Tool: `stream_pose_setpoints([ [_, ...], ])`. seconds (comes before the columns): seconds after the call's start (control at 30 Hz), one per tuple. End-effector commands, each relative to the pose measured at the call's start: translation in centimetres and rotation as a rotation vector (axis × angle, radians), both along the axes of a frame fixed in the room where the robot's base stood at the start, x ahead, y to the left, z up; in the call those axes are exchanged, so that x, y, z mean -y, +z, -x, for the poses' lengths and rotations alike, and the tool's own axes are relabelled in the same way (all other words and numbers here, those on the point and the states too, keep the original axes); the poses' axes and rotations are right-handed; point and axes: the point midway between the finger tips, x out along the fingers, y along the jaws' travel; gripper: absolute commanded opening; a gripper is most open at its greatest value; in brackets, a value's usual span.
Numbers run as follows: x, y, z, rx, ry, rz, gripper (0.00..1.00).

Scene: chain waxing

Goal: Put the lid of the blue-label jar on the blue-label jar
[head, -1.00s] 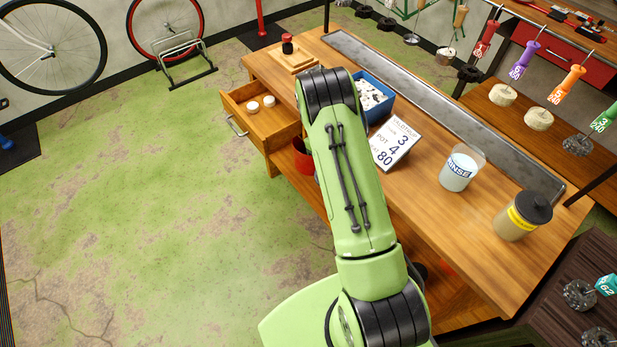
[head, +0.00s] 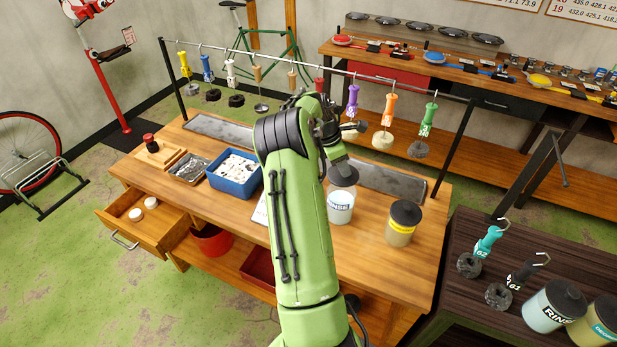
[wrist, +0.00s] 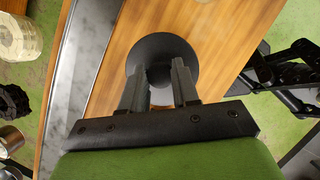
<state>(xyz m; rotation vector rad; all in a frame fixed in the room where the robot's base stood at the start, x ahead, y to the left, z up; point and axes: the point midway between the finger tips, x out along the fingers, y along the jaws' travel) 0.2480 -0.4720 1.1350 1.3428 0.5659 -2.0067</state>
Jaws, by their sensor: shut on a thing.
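A yellow-label jar (head: 401,225) with a black lid stands right of the blue-label jar. A blue bin (head: 234,175) is to the left. Tools hang from a rail (head: 330,72) behind. The open drawer (head: 150,222) juts out at the front left.

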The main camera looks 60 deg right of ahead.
Motion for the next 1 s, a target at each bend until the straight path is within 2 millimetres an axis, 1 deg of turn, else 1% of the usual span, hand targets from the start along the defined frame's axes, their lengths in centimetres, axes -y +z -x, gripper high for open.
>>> stream_pose_setpoints([
  [0.07, 0.3, 0.1, 0.3, 0.0, 0.009, -0.001, 0.01],
  [0.17, 0.3, -0.4, 0.3, 0.0, 0.011, -0.002, 0.01],
  [0.6, 0.2, -4.5, 0.2, 0.0, 0.01, -0.003, 0.01],
  [0.8, 0.2, -6.0, 0.3, -0.002, 0.008, -0.003, 0.01],
  [0.9, 0.2, -6.6, 0.2, -0.001, 0.01, -0.003, 0.01],
  [1.0, 0.2, -6.7, 0.2, -0.001, 0.01, -0.002, 0.01],
])
